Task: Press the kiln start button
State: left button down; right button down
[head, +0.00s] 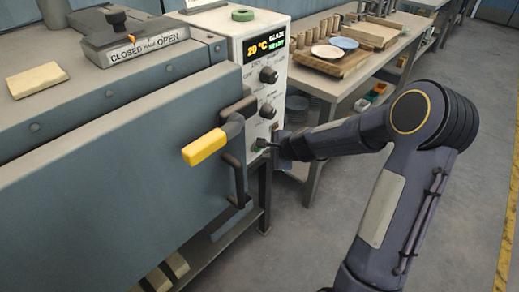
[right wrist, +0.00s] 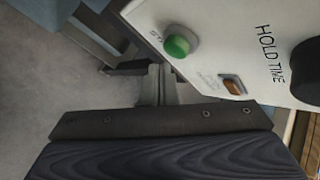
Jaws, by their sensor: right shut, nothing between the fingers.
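The kiln (head: 110,150) is a large blue-grey box with its door shut. Its white control panel (head: 250,70) is on the right side, with a lit display reading 20 °C and GLAZE. The round green start button (right wrist: 180,45) shows in the right wrist view, standing out from the panel beside partly hidden lettering. My right gripper (head: 266,145) is at the panel's lower part, shut and empty. In the right wrist view its fingertips (right wrist: 156,75) are just below and left of the button; contact cannot be told. My left gripper is not in view.
A yellow-handled door latch (head: 207,147) sticks out left of my right gripper. Panel knobs (head: 268,75) are above it, and an orange rocker switch (right wrist: 233,86) is beside the button. A workbench (head: 395,40) with plates stands behind. The floor at right is clear.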

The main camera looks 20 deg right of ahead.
jog(key=shift+w+a, duration=0.15)
jog(key=shift+w, duration=0.2)
jog(key=shift+w+a+p, duration=0.15)
jog(key=shift+w+p, duration=0.25)
jog(key=shift+w, duration=0.1)
dwell(0.7)
jog(key=shift+s, duration=0.1)
jog(key=shift+s+d+b, duration=0.3)
jog(key=shift+s+b, duration=0.25)
jog(key=shift+s, duration=0.25)
jog(key=s+b, duration=0.1)
jog(key=s+d, duration=0.1)
jog(key=s, duration=0.1)
jog(key=s+d+b, duration=0.1)
jog(key=shift+s+b, duration=0.3)
jog(key=shift+b, duration=0.05)
